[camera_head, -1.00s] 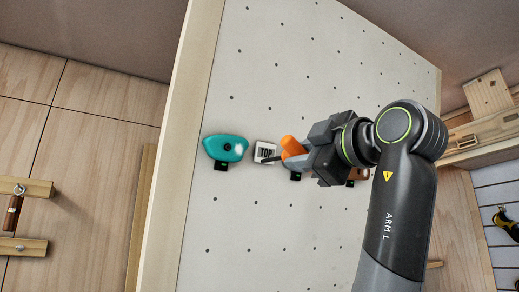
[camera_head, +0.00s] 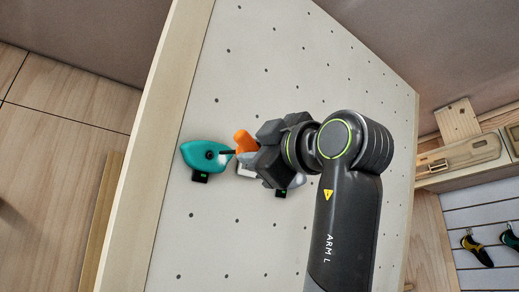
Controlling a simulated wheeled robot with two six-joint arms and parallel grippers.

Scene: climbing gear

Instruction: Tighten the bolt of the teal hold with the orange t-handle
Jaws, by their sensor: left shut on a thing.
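The teal hold (camera_head: 192,158) is mounted on the pale wall panel, with a dark bolt spot (camera_head: 209,155) in its face. My left gripper (camera_head: 253,158) is shut on the orange t-handle (camera_head: 244,140), just right of the hold. The t-handle's dark shaft points left, and its tip appears at the right edge of the hold, close to the bolt. I cannot tell whether it touches the hold. The gripper hides part of the t-handle. My right gripper is not in view.
The climbing panel (camera_head: 240,230) has rows of small holes. A white tag (camera_head: 244,171) and a greyish hold (camera_head: 297,181) are partly hidden behind my gripper. Small black labels with green marks sit under the holds. Shoes (camera_head: 477,250) hang at far right.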

